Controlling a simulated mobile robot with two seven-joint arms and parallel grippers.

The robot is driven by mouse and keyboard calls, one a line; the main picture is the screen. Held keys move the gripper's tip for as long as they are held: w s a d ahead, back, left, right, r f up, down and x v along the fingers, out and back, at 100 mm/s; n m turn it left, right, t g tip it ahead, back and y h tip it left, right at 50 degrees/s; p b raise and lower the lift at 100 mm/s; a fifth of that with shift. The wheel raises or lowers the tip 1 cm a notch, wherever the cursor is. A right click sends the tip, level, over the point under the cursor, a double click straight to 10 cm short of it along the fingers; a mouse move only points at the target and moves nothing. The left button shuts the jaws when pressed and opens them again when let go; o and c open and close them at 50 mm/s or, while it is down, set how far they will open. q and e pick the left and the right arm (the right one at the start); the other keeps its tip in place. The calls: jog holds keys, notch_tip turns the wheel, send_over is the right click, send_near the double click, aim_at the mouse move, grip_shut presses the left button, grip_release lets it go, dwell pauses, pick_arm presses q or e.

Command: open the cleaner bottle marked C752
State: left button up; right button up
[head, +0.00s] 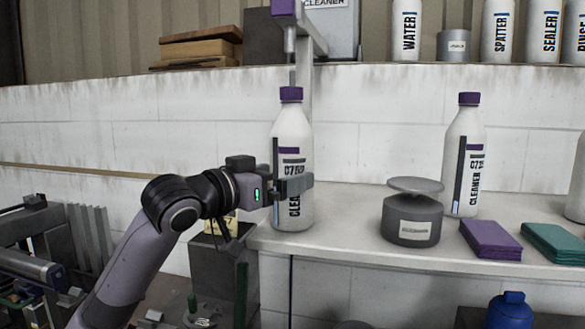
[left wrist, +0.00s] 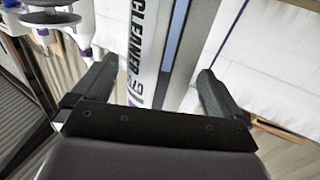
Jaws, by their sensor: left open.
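A white cleaner bottle (head: 290,135) with a purple cap (head: 291,94) stands upright at the left end of the shelf, under a dispenser. Its label starts with C7; the last digits are hard to read. The cap is on. My left gripper (head: 296,187) is open, with its fingers at the lower body of this bottle. In the left wrist view the open fingers of my left gripper (left wrist: 158,90) stand on both sides of the bottle (left wrist: 146,50), with gaps visible. A second purple-capped cleaner bottle (head: 470,130), also marked C7, stands to the right. My right gripper is not in view.
Purple cloths (head: 490,239) and teal cloths (head: 554,243) lie at the right. The dispenser (head: 290,40) hangs just above the left bottle's cap. An upper ledge holds several labelled bottles.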

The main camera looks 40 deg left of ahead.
pick_arm(q)
jog(key=w+p, duration=0.1)
jog(key=w, duration=0.2)
jog(key=shift+w+a+r, duration=0.1)
jog(key=shift+w, duration=0.35)
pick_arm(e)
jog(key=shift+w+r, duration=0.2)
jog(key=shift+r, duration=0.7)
pick_arm(q)
jog(key=c, duration=1.2)
jog(key=shift+r, duration=0.1)
